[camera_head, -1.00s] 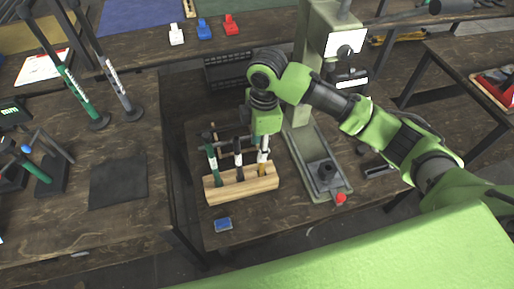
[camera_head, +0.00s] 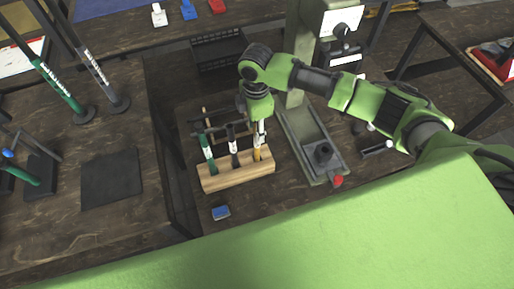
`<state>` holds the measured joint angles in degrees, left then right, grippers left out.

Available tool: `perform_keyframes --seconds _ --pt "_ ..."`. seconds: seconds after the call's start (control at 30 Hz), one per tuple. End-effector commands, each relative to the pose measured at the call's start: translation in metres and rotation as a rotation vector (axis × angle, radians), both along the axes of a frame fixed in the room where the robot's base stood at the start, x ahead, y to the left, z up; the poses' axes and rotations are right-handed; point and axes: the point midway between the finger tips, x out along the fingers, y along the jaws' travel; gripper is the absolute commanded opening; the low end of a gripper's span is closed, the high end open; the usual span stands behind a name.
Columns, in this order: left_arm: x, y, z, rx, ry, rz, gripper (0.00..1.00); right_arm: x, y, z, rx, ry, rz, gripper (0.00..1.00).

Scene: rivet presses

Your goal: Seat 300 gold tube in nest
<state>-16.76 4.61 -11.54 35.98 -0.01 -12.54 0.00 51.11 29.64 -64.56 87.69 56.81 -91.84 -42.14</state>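A wooden rack (camera_head: 238,179) holds a green tube (camera_head: 207,150), a black tube (camera_head: 233,148) and the gold tube (camera_head: 257,153) upright. The gold tube is at the rack's right end; its lower part shows gold. My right gripper (camera_head: 260,128) points down at the top of the gold tube. Its fingers are small and overlap the tube's pale upper part, so I cannot tell whether they are shut on it. A grey-green press (camera_head: 309,137) stands to the right, with a dark round nest (camera_head: 323,152) on its base. My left gripper is out of view.
A red knob (camera_head: 338,181) sits at the press's front edge. A small blue block (camera_head: 221,212) lies before the rack. A black crate (camera_head: 217,50) is behind it. A dark mat (camera_head: 111,176) and stands with tubes are on the left table.

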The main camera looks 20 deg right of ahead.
Motion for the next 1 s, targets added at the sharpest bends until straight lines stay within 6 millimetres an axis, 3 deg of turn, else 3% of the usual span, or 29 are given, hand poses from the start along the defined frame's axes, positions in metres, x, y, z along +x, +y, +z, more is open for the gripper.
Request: perform_keyframes --seconds 0.2,0.53,0.67,1.0 --pt "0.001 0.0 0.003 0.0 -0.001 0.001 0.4 -0.001 -0.002 -0.032 -0.001 0.001 -0.001 0.35" --pt "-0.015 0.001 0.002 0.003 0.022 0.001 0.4 0.0 -0.003 -0.039 0.0 -0.001 0.0 0.35" --pt "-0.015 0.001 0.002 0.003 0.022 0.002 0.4 0.0 -0.003 -0.039 0.0 -0.001 0.0 0.01" --pt "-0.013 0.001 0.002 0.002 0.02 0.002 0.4 0.0 -0.002 -0.038 0.0 -0.002 -0.001 0.0"
